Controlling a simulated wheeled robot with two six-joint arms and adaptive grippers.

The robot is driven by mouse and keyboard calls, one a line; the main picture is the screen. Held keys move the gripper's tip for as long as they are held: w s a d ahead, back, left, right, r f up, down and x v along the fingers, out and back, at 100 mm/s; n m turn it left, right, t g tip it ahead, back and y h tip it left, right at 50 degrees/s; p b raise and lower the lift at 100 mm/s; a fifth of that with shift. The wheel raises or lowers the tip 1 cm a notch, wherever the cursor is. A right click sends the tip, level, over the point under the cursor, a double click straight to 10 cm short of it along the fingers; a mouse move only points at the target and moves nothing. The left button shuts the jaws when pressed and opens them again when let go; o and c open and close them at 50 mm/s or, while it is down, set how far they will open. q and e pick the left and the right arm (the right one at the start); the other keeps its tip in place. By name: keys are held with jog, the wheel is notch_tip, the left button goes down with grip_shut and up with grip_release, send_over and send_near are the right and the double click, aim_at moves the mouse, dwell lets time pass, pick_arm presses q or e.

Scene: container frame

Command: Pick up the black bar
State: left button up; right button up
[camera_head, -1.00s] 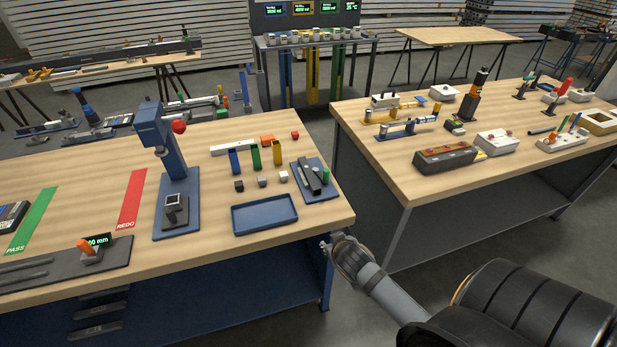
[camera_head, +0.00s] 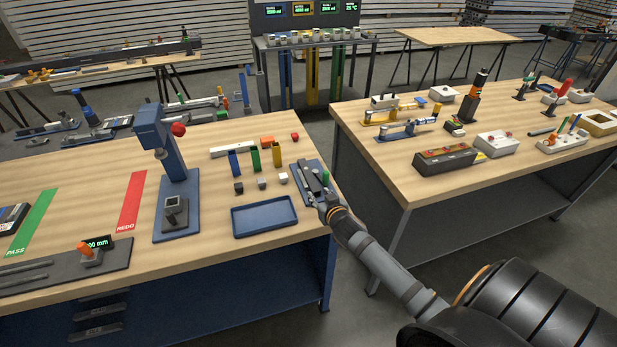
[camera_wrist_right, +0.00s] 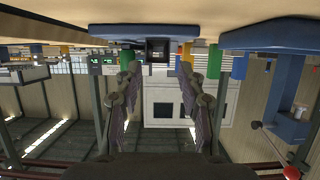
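The black bar (camera_head: 311,178) lies on a small blue plate (camera_head: 298,166) at the right end of the near workbench. In the right wrist view, which is upside down, a dark square-ended piece (camera_wrist_right: 157,49) on the blue plate (camera_wrist_right: 120,32) appears between the fingers; it looks like the bar's near end. My right gripper (camera_head: 322,202) is at the plate's front right edge, just short of the bar. The right wrist view shows its fingers (camera_wrist_right: 158,92) apart with nothing between them. My left gripper is not in view.
A blue press stand (camera_head: 175,190) is further left. A floor gap separates the right workbench (camera_head: 420,190).

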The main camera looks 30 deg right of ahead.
aim_at(317, 191)
jog(key=p+x, duration=0.1)
jog(key=x, duration=0.4)
jog(key=shift+d, duration=0.15)
jog(key=shift+s, duration=0.25)
jog(key=shift+c, duration=1.4)
grip_shut()
jog(key=shift+r, duration=0.1)
